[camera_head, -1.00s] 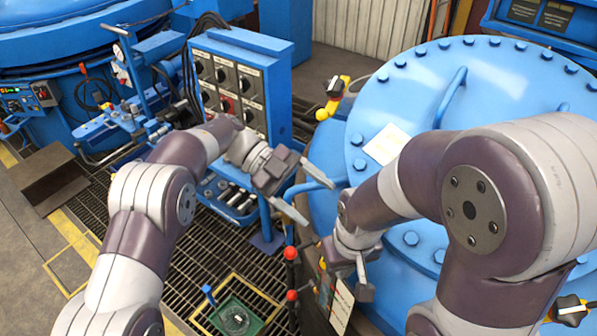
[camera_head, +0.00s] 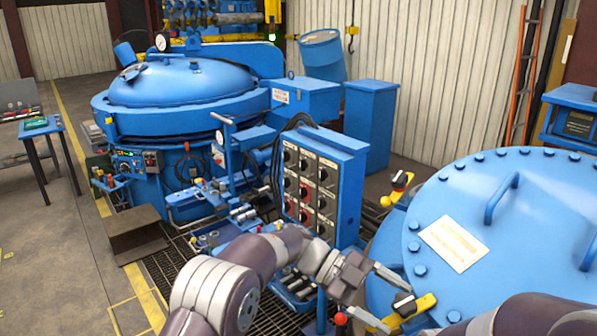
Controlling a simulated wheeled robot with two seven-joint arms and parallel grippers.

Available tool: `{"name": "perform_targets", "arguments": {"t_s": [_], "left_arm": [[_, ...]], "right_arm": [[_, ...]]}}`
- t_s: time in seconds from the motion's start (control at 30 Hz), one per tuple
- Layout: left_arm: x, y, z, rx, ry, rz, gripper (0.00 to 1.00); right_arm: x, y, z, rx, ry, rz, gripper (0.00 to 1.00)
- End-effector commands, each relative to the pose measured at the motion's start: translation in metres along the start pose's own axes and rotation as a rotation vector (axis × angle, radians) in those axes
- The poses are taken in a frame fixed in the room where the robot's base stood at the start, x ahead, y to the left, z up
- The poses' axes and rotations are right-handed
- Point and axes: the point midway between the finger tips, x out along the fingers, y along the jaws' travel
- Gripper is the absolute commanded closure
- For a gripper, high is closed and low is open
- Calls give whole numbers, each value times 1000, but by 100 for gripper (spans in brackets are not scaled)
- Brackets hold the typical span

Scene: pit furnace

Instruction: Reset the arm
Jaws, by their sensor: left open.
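My left arm comes in from the bottom, and its gripper (camera_head: 397,307) is at the lower middle, jaws open with a gap between the two fingers. I see nothing held between them. The gripper is in front of the blue control box (camera_head: 352,195) with its rows of dark knobs, and near the left side of the large round blue lid (camera_head: 470,205). Only a dark piece of my right arm shows at the bottom right edge; its gripper is out of the picture.
A red ball-topped lever (camera_head: 341,319) and a yellow handle (camera_head: 412,307) are close to the left gripper. A domed blue furnace (camera_head: 180,85) stands behind at the left. A small blue table (camera_head: 45,127) is at far left. Grey floor (camera_head: 50,240) at left is mostly clear.

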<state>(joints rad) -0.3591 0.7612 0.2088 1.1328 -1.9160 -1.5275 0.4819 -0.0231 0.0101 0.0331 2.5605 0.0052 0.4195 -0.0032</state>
Motion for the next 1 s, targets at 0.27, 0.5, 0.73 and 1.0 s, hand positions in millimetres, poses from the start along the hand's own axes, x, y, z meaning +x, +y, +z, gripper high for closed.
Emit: {"name": "perform_targets", "arguments": {"t_s": [0.27, 0.5, 0.73, 1.0], "left_arm": [[-65, -53, 36, -134, -252, -581, 20], [-178, -5, 93, -515, -631, -1089, 20], [-233, 204, 117, -1276, -1037, -1356, 20], [-172, 367, 72, -1971, -1133, -1251, 20]], "right_arm": [[23, 0, 2, 0, 0, 0, 100], [44, 0, 5, 0, 0, 0, 100], [68, 0, 8, 0, 0, 0, 100], [80, 0, 9, 0, 0, 0, 100]]}}
